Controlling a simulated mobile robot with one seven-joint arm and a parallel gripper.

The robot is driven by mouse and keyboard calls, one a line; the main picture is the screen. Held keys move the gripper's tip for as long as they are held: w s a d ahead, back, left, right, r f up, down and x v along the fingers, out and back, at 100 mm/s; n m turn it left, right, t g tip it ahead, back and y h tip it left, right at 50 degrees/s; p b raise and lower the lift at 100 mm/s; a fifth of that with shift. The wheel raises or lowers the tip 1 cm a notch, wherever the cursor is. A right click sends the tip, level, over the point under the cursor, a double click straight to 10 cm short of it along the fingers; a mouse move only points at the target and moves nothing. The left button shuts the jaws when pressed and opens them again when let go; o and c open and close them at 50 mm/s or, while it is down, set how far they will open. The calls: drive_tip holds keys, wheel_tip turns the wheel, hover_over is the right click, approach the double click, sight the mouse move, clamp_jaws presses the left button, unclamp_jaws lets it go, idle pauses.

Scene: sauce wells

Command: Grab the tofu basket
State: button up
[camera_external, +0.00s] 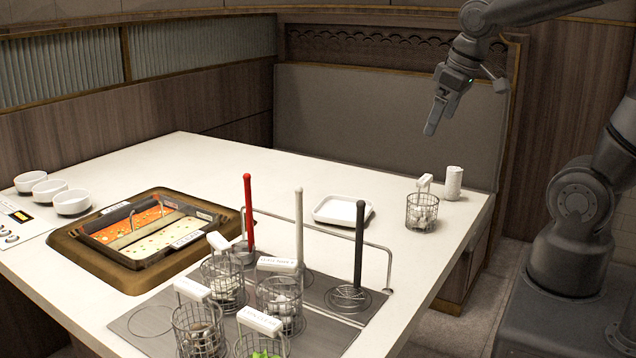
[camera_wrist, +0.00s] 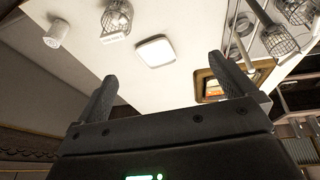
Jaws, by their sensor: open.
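Several wire baskets with white label handles stand on the table, and I cannot read the labels clearly enough to tell which is tofu. One basket (camera_external: 421,212) with pale contents stands alone near the right edge; it also shows in the wrist view (camera_wrist: 117,18). The others stand grouped at the front: one with pale pieces (camera_external: 224,282), one with whitish pieces (camera_external: 280,303), one with brownish contents (camera_external: 200,332) and one with green contents (camera_external: 262,348). My gripper (camera_external: 439,113) is open and empty, high above the table's right side; its fingers also show in the wrist view (camera_wrist: 162,70).
A white square plate (camera_external: 342,210) and a white cylinder (camera_external: 453,183) are near the lone basket. A divided hot pot (camera_external: 150,240) and several white bowls (camera_external: 72,202) are left. Red, white and black upright handles (camera_external: 359,245) and a thin rail rise mid-table.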

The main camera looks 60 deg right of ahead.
drive_tip(key=w+d+f+g, duration=0.2)
drive_tip(key=w+d+f, duration=0.3)
drive_tip(key=d+f, duration=0.15)
drive_tip(key=g+y, duration=0.1)
drive_tip(key=g, duration=0.1)
hover_over(423, 198)
drive_tip(key=f, duration=0.8)
drive_tip(key=shift+s+a+f, duration=0.1)
drive_tip(key=shift+s+f, duration=0.05)
drive_tip(key=shift+s, duration=0.05)
drive_tip(key=shift+w+f, duration=0.15)
drive_tip(key=shift+f, duration=5.35)
drive_tip(key=shift+c, duration=0.4)
drive_tip(key=c, duration=1.1)
drive_tip(key=shift+r, duration=0.1)
